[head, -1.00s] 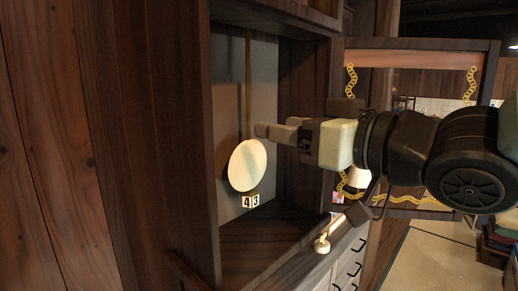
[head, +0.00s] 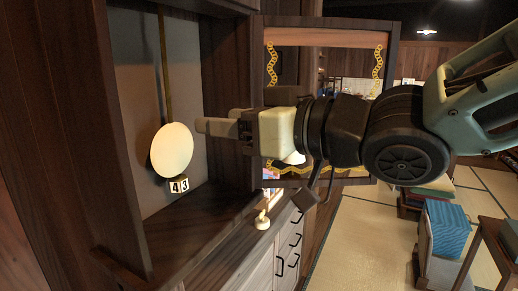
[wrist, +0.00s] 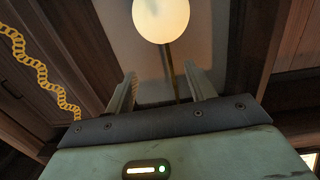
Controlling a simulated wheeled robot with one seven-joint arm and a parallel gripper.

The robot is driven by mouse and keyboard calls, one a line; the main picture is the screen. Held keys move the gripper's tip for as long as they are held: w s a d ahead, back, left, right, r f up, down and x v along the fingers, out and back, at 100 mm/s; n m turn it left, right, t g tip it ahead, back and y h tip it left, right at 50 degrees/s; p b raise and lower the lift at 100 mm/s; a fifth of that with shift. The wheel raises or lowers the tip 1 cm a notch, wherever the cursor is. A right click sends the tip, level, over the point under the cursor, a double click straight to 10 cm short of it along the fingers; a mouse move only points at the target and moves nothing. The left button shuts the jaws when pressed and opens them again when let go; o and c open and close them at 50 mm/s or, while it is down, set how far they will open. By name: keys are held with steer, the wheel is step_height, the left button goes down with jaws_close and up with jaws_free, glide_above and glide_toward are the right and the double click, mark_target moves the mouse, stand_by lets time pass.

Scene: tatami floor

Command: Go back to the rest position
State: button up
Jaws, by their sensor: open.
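My gripper (head: 208,127) reaches leftward in the head view, in front of a dark wooden alcove. Its two fingers stand apart and empty in the wrist view (wrist: 160,92). A pale round disc (head: 172,150) on a thin rod hangs in the alcove, just left of the fingertips in the head view. In the wrist view the disc (wrist: 161,18) is at the top, beyond the fingers. I cannot tell from the head view how far the fingertips are from the disc.
A small number plate (head: 179,185) reading 43 is below the disc. A drawer cabinet (head: 262,262) with a small pale knobbed object (head: 262,221) stands below my arm. A chain-edged framed panel (head: 330,35) is behind the arm. Blue stacked items (head: 447,230) stand at right; tatami floor (head: 360,240) is clear between.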

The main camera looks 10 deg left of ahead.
steer(key=d+f+m+h+b, duration=0.1)
steer(key=d+f+h, duration=0.25)
steer(key=f, duration=0.35)
steer(key=s+d+f+m+h+b, duration=0.1)
steer(key=d+f+m+h+b, duration=0.2)
steer(key=f, duration=0.4)
steer(key=d+f+h, duration=0.3)
steer(key=d+f, duration=0.1)
steer(key=f, duration=0.3)
steer(key=s+d+f+m+g+h+b, duration=0.1)
steer(key=s+d+f+g+h+b, duration=0.2)
steer(key=s+d+f, duration=0.8)
steer(key=s+f+g+h, duration=0.1)
steer(key=s+g+h, duration=0.1)
steer(key=s+g, duration=0.1)
steer(key=shift+s+d+g+h, duration=0.25)
steer(key=shift+g+h, duration=0.1)
steer(key=shift+g, duration=0.35)
